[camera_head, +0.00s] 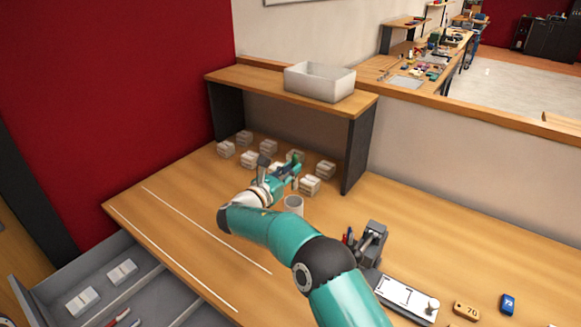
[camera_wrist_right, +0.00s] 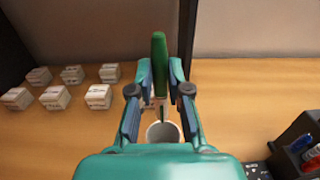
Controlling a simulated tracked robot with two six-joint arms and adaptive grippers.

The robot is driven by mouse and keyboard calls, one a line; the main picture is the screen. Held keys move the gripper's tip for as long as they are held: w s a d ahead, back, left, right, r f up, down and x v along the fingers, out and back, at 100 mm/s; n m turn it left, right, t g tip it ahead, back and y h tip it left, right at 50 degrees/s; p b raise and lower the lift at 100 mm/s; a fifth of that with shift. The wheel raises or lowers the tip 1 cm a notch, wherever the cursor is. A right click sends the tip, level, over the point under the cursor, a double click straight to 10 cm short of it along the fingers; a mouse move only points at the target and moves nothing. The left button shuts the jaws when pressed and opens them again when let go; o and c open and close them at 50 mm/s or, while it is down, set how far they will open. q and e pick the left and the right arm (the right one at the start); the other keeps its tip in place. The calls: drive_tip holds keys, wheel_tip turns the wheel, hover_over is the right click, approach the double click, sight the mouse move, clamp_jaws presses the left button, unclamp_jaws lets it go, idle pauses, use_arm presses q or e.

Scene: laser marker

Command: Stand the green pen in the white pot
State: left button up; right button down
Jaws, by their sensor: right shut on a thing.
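The green pen (camera_wrist_right: 158,52) stands about upright between the fingers of my right gripper (camera_wrist_right: 160,84) in the wrist view, and the gripper is shut on it. The white pot (camera_wrist_right: 163,132) is below the gripper, with the pen's lower end at its far rim in the picture. I cannot tell whether the pen's tip is inside the pot or over it. In the head view my right gripper (camera_head: 284,174) is just behind the pot (camera_head: 293,203), which my arm partly hides. My left gripper is not in view.
Several small white boxes (camera_head: 310,185) stand under the wooden shelf (camera_head: 230,76), with a white bin (camera_head: 318,82) on top. A dark grey device (camera_head: 371,240) stands right of the pot. A grey drawer (camera_head: 45,292) is open at the lower left. The desk's left front is clear.

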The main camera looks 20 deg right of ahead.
wheel_tip(320, 180, down, 10)
drive_tip(key=b, duration=0.6)
drive_tip(key=shift+r+b, duration=0.2)
drive_tip(key=shift+b, duration=0.15)
drive_tip(key=c, duration=1)
unclamp_jaws()
drive_tip(key=shift+c, duration=0.2)
drive_tip(key=v, duration=1.2)
